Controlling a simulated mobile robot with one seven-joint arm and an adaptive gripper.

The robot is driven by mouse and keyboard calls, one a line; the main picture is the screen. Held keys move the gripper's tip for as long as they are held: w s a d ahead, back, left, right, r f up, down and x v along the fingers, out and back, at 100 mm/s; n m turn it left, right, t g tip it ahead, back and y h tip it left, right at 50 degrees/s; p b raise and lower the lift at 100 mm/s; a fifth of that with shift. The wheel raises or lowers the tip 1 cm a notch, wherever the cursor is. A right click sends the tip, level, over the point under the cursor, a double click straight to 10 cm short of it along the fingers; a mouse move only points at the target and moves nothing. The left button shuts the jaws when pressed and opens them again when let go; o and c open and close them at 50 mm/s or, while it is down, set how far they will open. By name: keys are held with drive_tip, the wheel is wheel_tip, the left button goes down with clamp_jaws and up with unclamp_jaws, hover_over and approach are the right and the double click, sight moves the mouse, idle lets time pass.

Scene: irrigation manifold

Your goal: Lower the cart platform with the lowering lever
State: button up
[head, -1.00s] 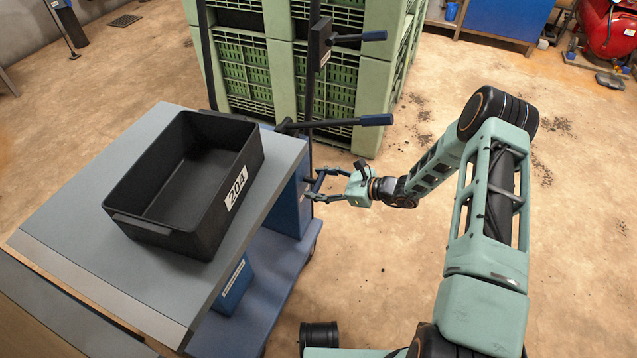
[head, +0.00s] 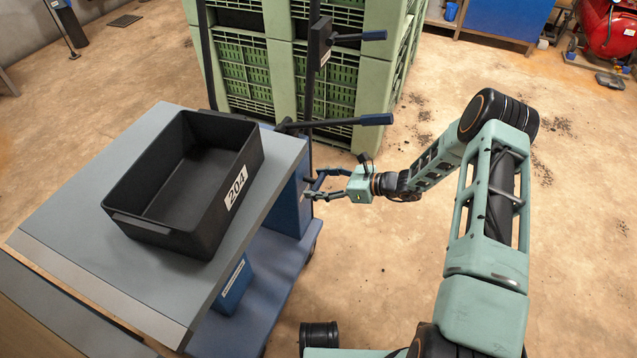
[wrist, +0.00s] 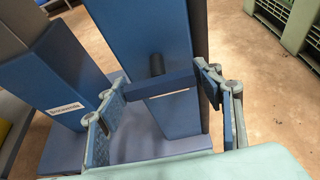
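The cart platform (head: 75,190) is a grey-blue top, raised above the cart's blue base (head: 265,290). In the wrist view, a short blue bar lever (wrist: 160,84) on a black stub stands out from a blue column (wrist: 150,30). No label shows on it. My gripper (head: 312,187) is at the column's right side in the head view. In the wrist view its fingers (wrist: 162,96) are apart, one near each end of the bar. I cannot tell whether they touch it. The lever is mostly hidden in the head view.
A black crate (head: 128,222) marked 204 stands on the platform. Two blue-handled levers, an upper one (head: 362,37) and a lower one (head: 350,121), stick out right from dark posts above my gripper. Green crates (head: 275,65) are stacked behind.

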drive_tip(key=shift+o, duration=0.9)
drive_tip(key=v, duration=1.2)
